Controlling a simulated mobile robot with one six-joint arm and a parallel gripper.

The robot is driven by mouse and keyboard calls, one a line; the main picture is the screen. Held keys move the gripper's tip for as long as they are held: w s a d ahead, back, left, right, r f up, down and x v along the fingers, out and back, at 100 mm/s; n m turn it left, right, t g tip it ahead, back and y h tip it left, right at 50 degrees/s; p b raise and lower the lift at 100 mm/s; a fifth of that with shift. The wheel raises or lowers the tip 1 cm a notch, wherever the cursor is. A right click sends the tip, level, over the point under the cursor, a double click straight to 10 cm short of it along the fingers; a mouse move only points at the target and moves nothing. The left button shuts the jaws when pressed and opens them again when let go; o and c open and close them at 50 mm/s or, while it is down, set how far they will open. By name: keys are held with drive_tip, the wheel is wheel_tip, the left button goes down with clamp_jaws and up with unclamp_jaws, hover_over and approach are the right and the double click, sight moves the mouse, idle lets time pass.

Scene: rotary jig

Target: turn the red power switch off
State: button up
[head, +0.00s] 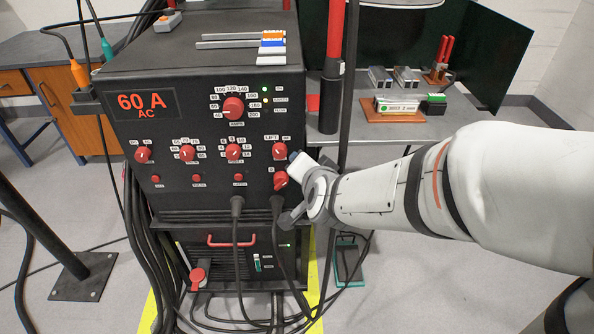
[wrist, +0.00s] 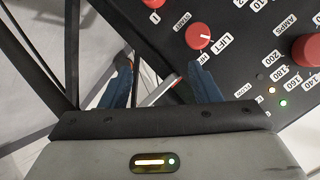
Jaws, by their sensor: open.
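A red rotary switch (head: 281,180) sits at the lower right of the black machine's front panel (head: 125,150), just below the LIFT/HF knob (head: 279,150). A "0" label is beside it; its exact pointer position is too small to tell. In the wrist view, a red knob edge (wrist: 153,3) by a "1" label, probably this switch, is cut off at the top. The LIFT knob shows there too (wrist: 198,36). My gripper (head: 291,187) is at the panel's right edge, close to the switch. Its blue fingers (wrist: 163,82) are open with nothing held between them; contact cannot be told.
Other red knobs (head: 233,108) and small red buttons share the panel, and green lamps (head: 265,88) are lit. Thick cables (head: 237,205) hang from the front. A dark post (head: 330,100) stands right of the machine, before a bench with blocks (head: 395,105).

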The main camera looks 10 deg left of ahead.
sight(280, 187)
drive_tip(key=s+a+f+m+t+h+b, duration=0.25)
drive_tip(key=a+f+m+t+b, duration=0.35)
drive_tip(key=f+b, duration=0.45)
drive_tip(key=shift+n, duration=0.4)
drive_tip(key=w, duration=0.2)
drive_tip(key=w+a, duration=0.1)
drive_tip(key=w, duration=0.1)
drive_tip(key=w+b, duration=0.1)
drive_tip(key=w, duration=0.1)
drive_tip(key=shift+w+a+f, duration=0.25)
drive_tip(key=shift+a+f, duration=0.05)
drive_tip(key=shift+a, duration=0.05)
drive_tip(key=shift+c, duration=0.5)
drive_tip(key=c, duration=0.9)
